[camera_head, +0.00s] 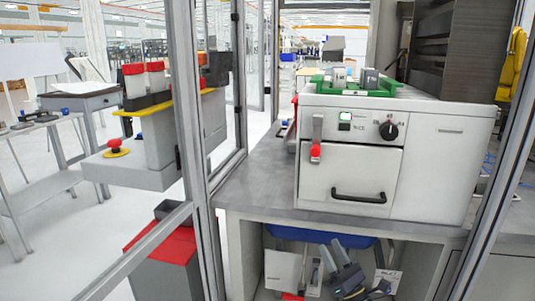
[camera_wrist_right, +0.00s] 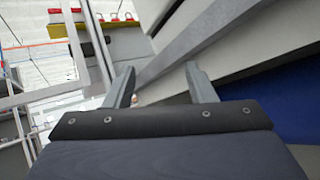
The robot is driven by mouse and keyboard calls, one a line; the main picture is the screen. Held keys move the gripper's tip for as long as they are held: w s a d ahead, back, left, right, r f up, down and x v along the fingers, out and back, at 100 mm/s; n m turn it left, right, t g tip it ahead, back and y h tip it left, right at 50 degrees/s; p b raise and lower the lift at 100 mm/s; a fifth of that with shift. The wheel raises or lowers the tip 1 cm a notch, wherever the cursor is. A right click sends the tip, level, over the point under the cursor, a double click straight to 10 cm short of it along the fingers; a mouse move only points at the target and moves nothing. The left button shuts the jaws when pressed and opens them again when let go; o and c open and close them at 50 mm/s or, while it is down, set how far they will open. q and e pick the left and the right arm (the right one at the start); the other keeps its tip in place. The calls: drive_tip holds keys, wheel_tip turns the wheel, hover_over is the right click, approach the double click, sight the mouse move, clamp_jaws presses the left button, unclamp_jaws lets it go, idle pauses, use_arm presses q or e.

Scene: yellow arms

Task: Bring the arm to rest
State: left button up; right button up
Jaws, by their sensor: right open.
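My right gripper (camera_head: 331,247) is low in the head view, in front of the open space under the grey worktop. Its two grey fingers point up and away, and its dark body is below them. In the right wrist view the two fingers (camera_wrist_right: 160,80) stand wide apart with nothing between them. The gripper is open and empty. My left gripper is not in view.
A white machine (camera_head: 352,170) with a black handle and red-tipped lever stands on the grey worktop (camera_head: 250,175). A blue bin (camera_head: 320,236) is under the worktop, also at right in the wrist view. Metal frame posts (camera_head: 190,100) stand left and right.

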drive_tip(key=s+a+r+n+g+y, duration=0.5)
drive_tip(key=s+a+n+g+y, duration=0.35)
drive_tip(key=n+g, duration=0.5)
drive_tip(key=s+a+n+g+h, duration=0.45)
drive_tip(key=s+n+g, duration=0.25)
drive_tip(key=s+n, duration=0.4)
drive_tip(key=s+d+f+n+t+h, duration=0.35)
drive_tip(key=s+d+n+h, duration=0.45)
drive_tip(key=s+d+h, duration=0.85)
wheel_tip(320, 180, up, 18)
drive_tip(key=s+y+p, duration=0.2)
drive_tip(key=y+p, duration=0.1)
drive_tip(key=p, duration=1.5)
drive_tip(key=shift+s+a+t, duration=0.2)
drive_tip(key=shift+a+t, duration=0.1)
drive_tip(key=shift+a, duration=0.15)
